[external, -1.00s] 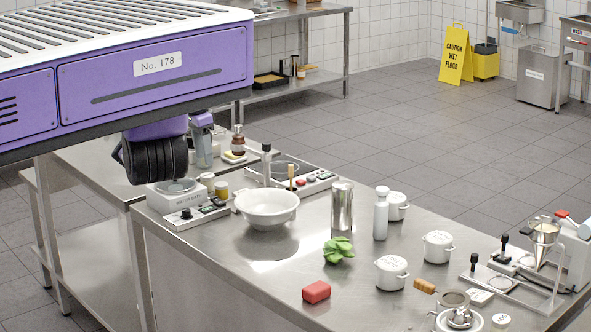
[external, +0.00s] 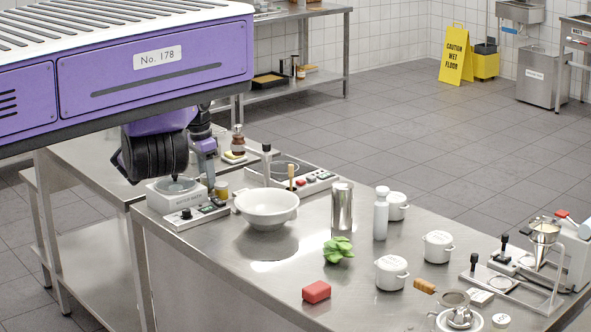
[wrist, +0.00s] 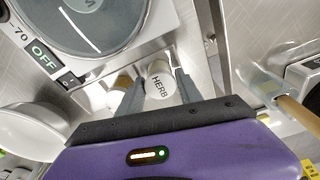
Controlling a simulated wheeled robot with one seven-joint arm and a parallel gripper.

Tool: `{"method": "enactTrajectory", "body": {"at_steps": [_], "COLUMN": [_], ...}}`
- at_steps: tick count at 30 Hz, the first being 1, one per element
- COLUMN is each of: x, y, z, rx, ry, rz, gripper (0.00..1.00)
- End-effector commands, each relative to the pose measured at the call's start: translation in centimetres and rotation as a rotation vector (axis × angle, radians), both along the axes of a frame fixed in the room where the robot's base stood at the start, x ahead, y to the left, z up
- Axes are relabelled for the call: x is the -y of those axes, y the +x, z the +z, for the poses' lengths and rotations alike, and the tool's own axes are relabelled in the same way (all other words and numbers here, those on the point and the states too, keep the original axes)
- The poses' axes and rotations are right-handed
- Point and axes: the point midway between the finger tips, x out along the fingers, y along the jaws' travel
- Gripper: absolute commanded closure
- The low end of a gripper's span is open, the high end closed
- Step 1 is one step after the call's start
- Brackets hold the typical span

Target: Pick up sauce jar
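A small jar with a white lid marked HERB (wrist: 158,86) stands between my fingertips in the wrist view. My gripper (wrist: 157,88) is open around it, one finger on each side; I cannot tell whether either touches it. A second small jar with a tan side (wrist: 121,79) is partly hidden behind the left finger. In the external view my gripper (external: 209,180) points down beside the water bath and hides one jar. A yellow-brown jar (external: 222,190) shows just right of it. No label reads "sauce".
A water bath unit (external: 178,193) with a dial and OFF display is close on the left. A white bowl (external: 267,208) stands close on the right. A brown bottle (external: 238,140) is behind. A metal canister (external: 342,206) stands farther right.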

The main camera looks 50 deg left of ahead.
Motion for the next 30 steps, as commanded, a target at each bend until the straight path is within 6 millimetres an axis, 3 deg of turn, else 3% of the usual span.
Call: {"method": "enactTrajectory", "body": {"at_steps": [1,6,20,26,30], "x": [0.0,0.0,0.0,-0.1,0.0], "y": [0.0,0.0,0.1,0.1,0.2], "z": [0.0,0.0,1.2,4.6,8.3], "rx": [0.0,0.0,0.001,0.004,0.004], "ry": [0.0,0.0,0.001,0.003,0.004], "rz": [0.0,0.0,0.0,-0.001,-0.002], "gripper": [0.71,1.0,1.0,1.0,1.0]}}
